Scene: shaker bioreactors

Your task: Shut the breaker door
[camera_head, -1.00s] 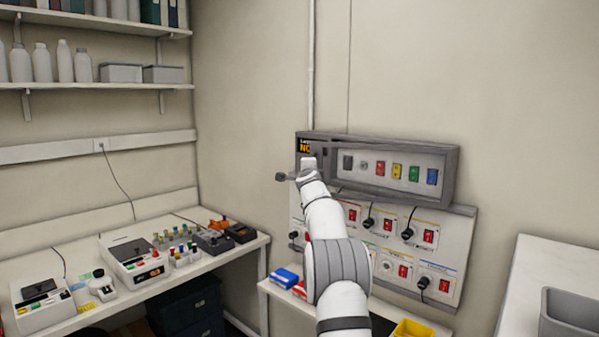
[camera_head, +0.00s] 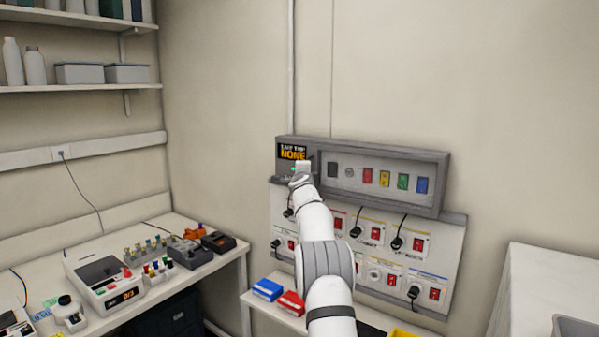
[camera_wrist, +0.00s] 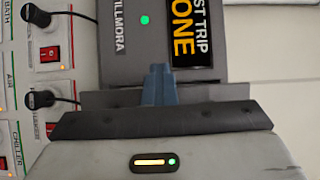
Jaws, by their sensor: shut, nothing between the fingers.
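The breaker box (camera_head: 360,145) is grey and mounted on the wall. Its door (camera_head: 385,207) lies across the box's right part, with a row of coloured breakers showing in its window. I cannot tell whether the door sits fully flush. My gripper (camera_head: 302,168) is at the box's left part, just below the black-and-orange "LAST TRIP NONE" display (camera_head: 292,152) and left of the door. In the wrist view, the fingers (camera_wrist: 158,80) are shut and empty in front of the box face. The display also shows there (camera_wrist: 190,35); the door is not clear in that view.
The socket panel (camera_head: 455,240) with red switches and black plugs is below the box. A small shelf (camera_head: 250,300) holds a blue box (camera_head: 267,289) and a red box (camera_head: 291,303). Benches stand left (camera_head: 215,262) and right (camera_head: 540,265).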

